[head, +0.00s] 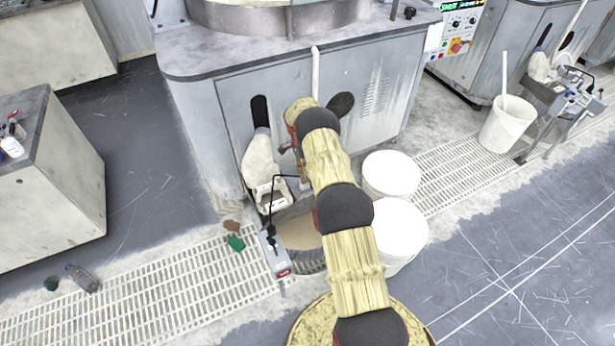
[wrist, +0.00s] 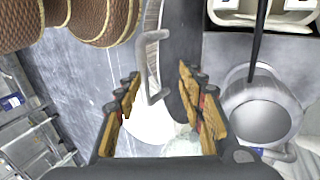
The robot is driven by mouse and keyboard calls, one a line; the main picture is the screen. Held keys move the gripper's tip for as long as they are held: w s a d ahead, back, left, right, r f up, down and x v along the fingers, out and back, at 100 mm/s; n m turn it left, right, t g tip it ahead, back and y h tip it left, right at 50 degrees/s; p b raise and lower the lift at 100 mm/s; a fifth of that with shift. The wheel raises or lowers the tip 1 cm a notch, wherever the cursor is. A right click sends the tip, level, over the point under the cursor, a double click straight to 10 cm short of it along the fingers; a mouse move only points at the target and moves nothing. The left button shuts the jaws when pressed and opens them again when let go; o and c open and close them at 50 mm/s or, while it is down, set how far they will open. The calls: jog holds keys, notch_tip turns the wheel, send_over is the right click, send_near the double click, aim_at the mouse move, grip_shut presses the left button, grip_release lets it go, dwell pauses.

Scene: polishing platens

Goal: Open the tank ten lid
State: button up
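In the wrist view my gripper (wrist: 160,95) is open, with its two padded fingers apart. A grey C-shaped handle (wrist: 152,65) shows between and beyond the fingertips, over a white surface (wrist: 155,125). I cannot tell whether either finger touches it. In the head view my arm reaches to the front of the grey machine, and the arm mostly hides the gripper. A round tan-topped tank (head: 300,235) stands on the floor left of my arm, partly covered by it. No tank number is readable, so I cannot tell which one is tank ten.
Two white buckets (head: 391,174) (head: 400,232) stand right of my arm. A grey box with a cable (head: 270,250) stands beside the tan tank. The grey machine cabinet (head: 375,90) blocks the far side. Floor grating (head: 150,295) and open floor (head: 510,270) lie at both sides.

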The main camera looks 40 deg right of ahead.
jog(key=o, duration=0.5)
jog(key=shift+x, duration=0.85)
jog(key=shift+w+d+f, duration=0.1)
jog(key=shift+w, duration=0.05)
jog(key=shift+w, duration=0.1)
jog(key=shift+c, duration=0.5)
jog(key=shift+w+d+r, duration=0.1)
jog(key=shift+w+r, duration=0.15)
jog(key=shift+r, duration=0.3)
jog(key=shift+c, duration=0.7)
jog(key=v, duration=1.1)
jog(key=shift+r, duration=0.35)
jog(key=shift+w, duration=0.15)
